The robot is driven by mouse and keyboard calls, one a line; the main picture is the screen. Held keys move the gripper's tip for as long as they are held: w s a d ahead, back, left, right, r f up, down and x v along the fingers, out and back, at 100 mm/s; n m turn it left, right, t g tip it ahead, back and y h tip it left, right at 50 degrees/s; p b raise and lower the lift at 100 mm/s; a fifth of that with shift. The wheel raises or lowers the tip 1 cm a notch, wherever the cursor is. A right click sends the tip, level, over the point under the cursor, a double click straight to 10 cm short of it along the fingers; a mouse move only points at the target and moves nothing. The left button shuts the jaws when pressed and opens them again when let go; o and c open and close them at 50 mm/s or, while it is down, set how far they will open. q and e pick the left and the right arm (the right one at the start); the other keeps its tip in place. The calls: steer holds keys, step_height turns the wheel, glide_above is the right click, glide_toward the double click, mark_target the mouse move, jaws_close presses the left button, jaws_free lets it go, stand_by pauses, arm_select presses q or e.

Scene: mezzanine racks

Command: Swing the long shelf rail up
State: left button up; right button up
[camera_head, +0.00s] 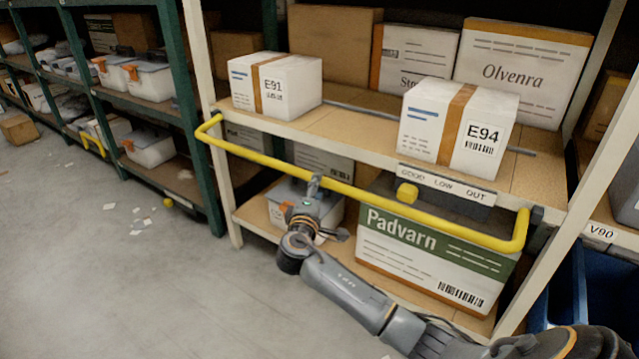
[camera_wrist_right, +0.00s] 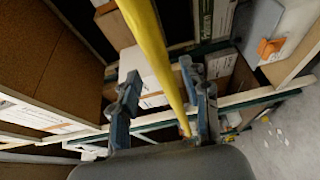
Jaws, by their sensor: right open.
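The long shelf rail (camera_head: 370,200) is a yellow bar with bent ends. It runs across the front of the rack, below the front edge of the middle shelf (camera_head: 350,140). Its right end meets a dark bracket (camera_head: 537,216) by the right post; its left end is by the left post. My right gripper (camera_head: 314,184) is at the rail, left of its middle. In the right wrist view, the rail (camera_wrist_right: 160,50) passes between the two fingers of the open gripper (camera_wrist_right: 159,74). Whether either finger touches it I cannot tell. My left gripper is not in view.
White boxes E91 (camera_head: 276,86) and E94 (camera_head: 458,127) stand on the middle shelf above the rail. A Padvarn box (camera_head: 430,250) is on the lower shelf behind it. The floor (camera_head: 120,270) at left is mostly clear.

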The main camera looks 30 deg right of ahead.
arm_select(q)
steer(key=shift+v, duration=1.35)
arm_select(e)
steer(key=shift+x, duration=2.25)
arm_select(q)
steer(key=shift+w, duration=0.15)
arm_select(e)
jaws_close()
